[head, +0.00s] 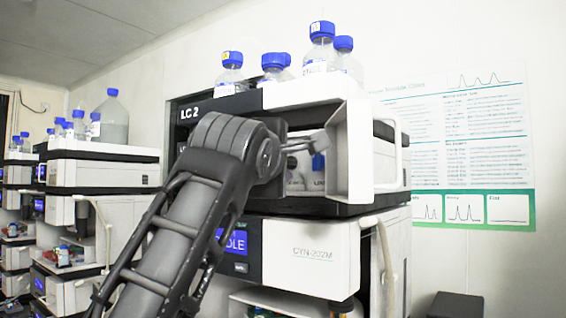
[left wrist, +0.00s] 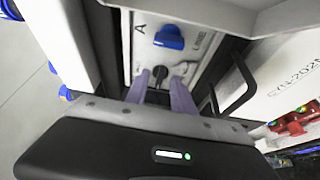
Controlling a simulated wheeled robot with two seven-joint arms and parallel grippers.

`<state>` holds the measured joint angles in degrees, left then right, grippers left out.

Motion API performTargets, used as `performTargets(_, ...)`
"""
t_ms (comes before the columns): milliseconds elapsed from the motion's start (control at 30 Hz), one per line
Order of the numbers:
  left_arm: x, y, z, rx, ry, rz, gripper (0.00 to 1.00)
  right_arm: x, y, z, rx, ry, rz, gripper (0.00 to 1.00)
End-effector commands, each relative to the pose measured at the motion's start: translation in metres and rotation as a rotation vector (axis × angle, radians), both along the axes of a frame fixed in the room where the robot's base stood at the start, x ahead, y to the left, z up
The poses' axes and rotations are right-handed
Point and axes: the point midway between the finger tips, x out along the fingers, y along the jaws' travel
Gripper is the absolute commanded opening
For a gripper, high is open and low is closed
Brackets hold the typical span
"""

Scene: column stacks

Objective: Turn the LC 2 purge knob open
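The LC 2 stack (head: 189,113) stands in the middle of the head view, with a recessed pump panel behind an open white door (head: 356,150). On the panel a blue knob (head: 318,161) shows beside the arm; it also shows in the left wrist view (left wrist: 169,38), near the letters "A" and "LINE". A smaller black knob (left wrist: 159,73) sits below it there. My left gripper (left wrist: 160,82) is inside the recess. Its two purple-grey fingers are apart, with the black knob showing between their tips; contact cannot be told. In the head view my arm hides the panel's left part.
Bottles with blue caps (head: 321,45) stand on top of the stack. A lower module (head: 310,255) with a blue display sits beneath. A black loop handle (left wrist: 238,90) is right of the fingers. More stacks (head: 105,165) stand at left; a poster (head: 460,140) hangs on the right wall.

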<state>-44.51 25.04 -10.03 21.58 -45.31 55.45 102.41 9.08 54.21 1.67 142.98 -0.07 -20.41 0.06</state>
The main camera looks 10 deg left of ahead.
Motion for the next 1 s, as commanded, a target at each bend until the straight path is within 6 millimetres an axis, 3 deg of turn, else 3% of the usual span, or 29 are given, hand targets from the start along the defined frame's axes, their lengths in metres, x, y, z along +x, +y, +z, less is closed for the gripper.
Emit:
performTargets(233, -0.016, -0.001, -0.002, -0.001, -0.002, -0.002, 0.3, 0.0, 0.0, -0.01, 0.0, 0.0, 0.0, 0.36)
performTargets(600, -0.071, -0.002, -0.003, -0.001, -0.002, -0.002, 0.3, 0.0, 0.0, -0.034, 0.0, -0.002, -0.001, 0.36)
performTargets(1000, -0.077, -0.001, -0.001, 0.0, 0.0, 0.0, 0.3, 0.001, 0.0, -0.034, 0.0, -0.002, -0.001, 0.36)
